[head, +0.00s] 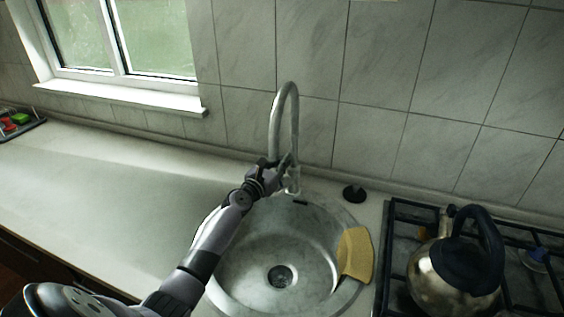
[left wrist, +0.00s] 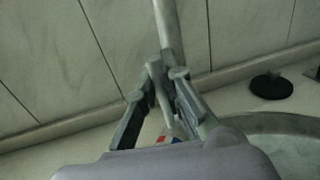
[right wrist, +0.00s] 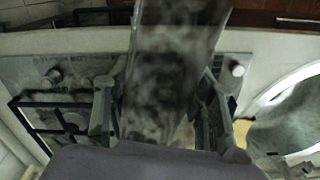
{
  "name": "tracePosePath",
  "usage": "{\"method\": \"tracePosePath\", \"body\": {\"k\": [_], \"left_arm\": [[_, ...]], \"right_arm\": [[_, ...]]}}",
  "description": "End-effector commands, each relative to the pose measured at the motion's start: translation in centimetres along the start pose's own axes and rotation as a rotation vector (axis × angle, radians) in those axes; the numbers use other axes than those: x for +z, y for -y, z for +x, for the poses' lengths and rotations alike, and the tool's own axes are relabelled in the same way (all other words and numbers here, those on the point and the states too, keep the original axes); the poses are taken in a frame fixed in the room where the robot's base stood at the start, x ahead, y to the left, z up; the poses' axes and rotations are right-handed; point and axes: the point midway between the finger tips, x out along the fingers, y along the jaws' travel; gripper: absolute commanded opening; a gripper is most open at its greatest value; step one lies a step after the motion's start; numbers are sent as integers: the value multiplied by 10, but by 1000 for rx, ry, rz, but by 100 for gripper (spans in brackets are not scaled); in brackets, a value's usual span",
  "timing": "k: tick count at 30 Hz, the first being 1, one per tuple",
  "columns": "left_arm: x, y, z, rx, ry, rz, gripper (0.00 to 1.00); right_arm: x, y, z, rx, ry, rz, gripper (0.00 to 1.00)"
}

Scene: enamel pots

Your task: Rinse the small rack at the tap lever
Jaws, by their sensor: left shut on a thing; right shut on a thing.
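The tap (head: 287,105) is a tall, curved steel spout behind the round sink (head: 230,295). My left gripper (head: 275,178) is at its base. In the left wrist view its fingers (left wrist: 165,82) are closed on the thin metal tap lever (left wrist: 157,88). I see no water stream. My right gripper (right wrist: 167,90) shows only in the right wrist view. It is shut on a flat, see-through piece with dark smudges, which I take to be the small rack (right wrist: 172,60). It is held in front of the stove, with the sink off to the right.
A yellow cloth (head: 356,254) hangs over the sink's right rim. A black plug (head: 354,194) lies behind it. A steel kettle (head: 445,283) stands on the stove (head: 395,235) at right. The counter (head: 110,200) left of the sink is clear. A tray with coloured items is far left.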

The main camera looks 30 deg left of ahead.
Motion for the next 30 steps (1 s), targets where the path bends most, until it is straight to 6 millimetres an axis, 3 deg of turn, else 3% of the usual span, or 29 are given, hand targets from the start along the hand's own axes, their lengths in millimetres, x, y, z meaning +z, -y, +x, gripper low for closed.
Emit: {"method": "tracePosePath", "body": {"k": [21, 30], "left_arm": [[-1, 0, 0, 0, 0, -1, 0], [-8, -1, -4, 0, 52, -24, 0]], "right_arm": [[0, 0, 1, 0, -1, 0, 18], [0, 0, 32, 0, 0, 0, 18]]}}
